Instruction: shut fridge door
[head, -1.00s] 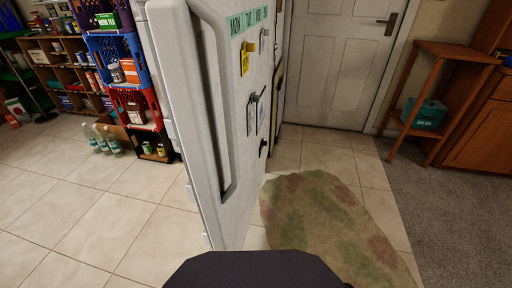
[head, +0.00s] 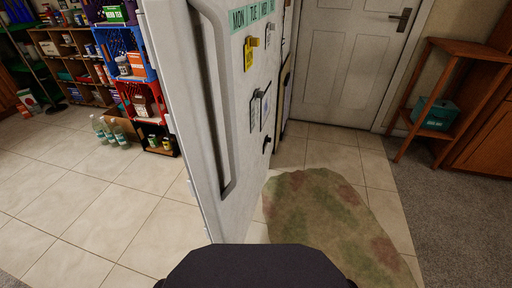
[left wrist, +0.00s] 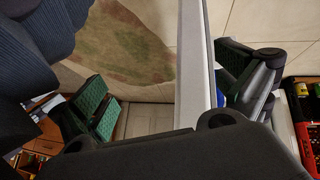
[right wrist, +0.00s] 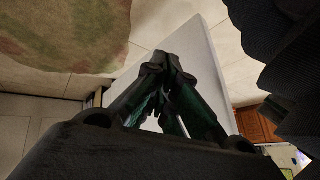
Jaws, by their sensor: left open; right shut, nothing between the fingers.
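The white fridge door (head: 205,130) stands open, seen at an angle in the middle of the head view. Its long handle (head: 212,110) faces left of centre, and magnets and notes hang on its front. Neither gripper shows in the head view. In the left wrist view my left gripper (left wrist: 172,92) is open, with the pale door edge (left wrist: 193,60) running between its spread fingers; I cannot tell whether either touches it. In the right wrist view my right gripper (right wrist: 167,65) is shut and empty in front of a white panel (right wrist: 205,60), apparently the door; contact is unclear.
Stacked crates (head: 140,97) and bottles (head: 112,132) stand at the left. A mottled rug (head: 325,225) lies right of the fridge door. A closed room door (head: 345,65) and a wooden stand (head: 440,90) are behind. Tiled floor at the left is clear.

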